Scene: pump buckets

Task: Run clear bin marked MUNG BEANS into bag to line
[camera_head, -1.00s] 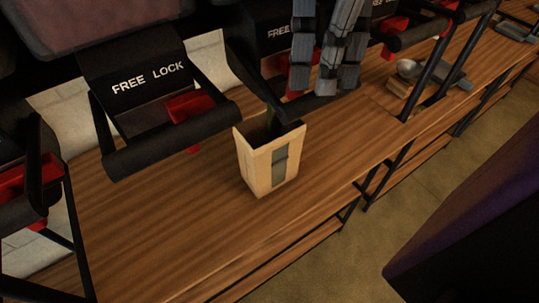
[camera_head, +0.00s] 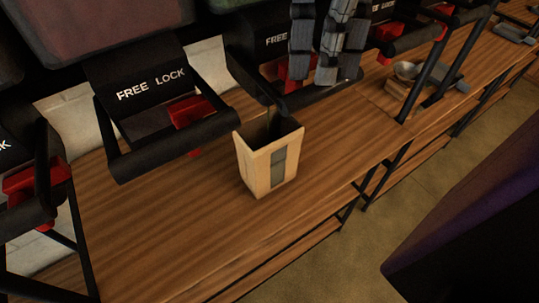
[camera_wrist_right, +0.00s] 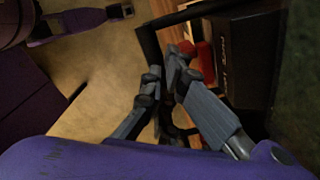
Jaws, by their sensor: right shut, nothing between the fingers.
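A tan paper bag (camera_head: 258,171) with a dark window strip stands upright and open-topped on the wooden counter, below the front of a black dispenser (camera_head: 275,48). Its inside is dark, so I cannot tell what it holds. The label MUNG BEANS is not readable on any bin. My right gripper (camera_head: 318,74) is shut and empty, above and behind the bag, in front of the dispenser's red lever (camera_head: 288,67), partly covering it. In the right wrist view, the fingers (camera_wrist_right: 165,90) are beside a red part (camera_wrist_right: 205,55) and a black bar. My left gripper is out of view.
Another FREE LOCK dispenser (camera_head: 150,85) with a red lever (camera_head: 192,112) stands to the left. A metal scoop (camera_head: 408,70) lies on the counter at right. The wooden counter (camera_head: 190,210) is clear in front and left of the bag.

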